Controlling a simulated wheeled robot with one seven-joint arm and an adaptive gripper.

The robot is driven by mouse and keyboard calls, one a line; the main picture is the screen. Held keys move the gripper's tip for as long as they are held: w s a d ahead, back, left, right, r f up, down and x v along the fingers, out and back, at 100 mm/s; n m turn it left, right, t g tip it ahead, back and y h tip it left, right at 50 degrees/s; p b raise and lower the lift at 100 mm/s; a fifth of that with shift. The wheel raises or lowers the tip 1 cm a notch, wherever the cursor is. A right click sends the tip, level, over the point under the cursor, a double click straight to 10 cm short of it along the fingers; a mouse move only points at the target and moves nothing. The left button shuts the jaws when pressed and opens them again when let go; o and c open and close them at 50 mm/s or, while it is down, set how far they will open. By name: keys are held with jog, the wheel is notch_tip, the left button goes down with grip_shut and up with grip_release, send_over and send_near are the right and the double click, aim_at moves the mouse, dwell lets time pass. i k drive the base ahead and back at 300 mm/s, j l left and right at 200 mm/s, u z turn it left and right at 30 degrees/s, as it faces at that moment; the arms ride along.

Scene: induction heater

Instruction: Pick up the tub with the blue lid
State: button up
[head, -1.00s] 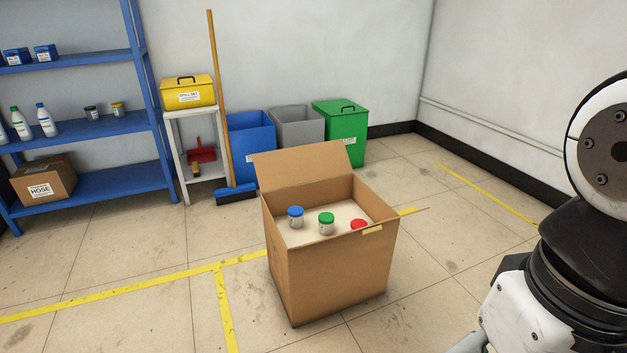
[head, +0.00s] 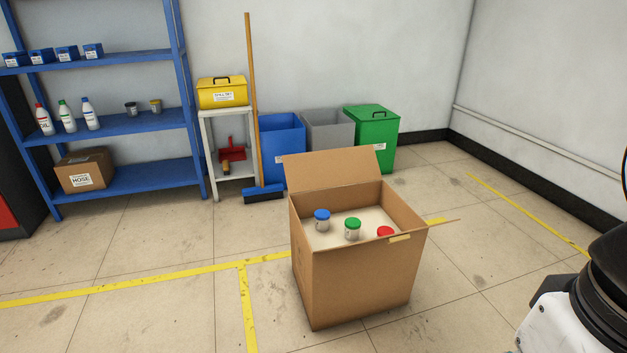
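The tub with the blue lid (head: 322,219) stands upright inside an open cardboard box (head: 350,278), at the left of the row. A tub with a green lid (head: 352,228) stands to its right. A tub with a red lid (head: 385,232) is further right, its lower part hidden by the box's front wall. My gripper is not in view; only part of my arm shows at the right edge.
The box stands on the floor with its back flap (head: 332,168) raised and another flap sticking out right. Behind it are blue, grey and green bins (head: 371,140), a broom (head: 252,110) and a blue shelf (head: 130,122). Floor left of the box is clear.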

aim_at(323, 217)
jog(key=i+j, duration=0.7)
jog(key=i+j+z, duration=0.1)
jog(key=i+j, duration=1.2)
jog(key=j, duration=0.15)
jog(key=i+z, duration=0.05)
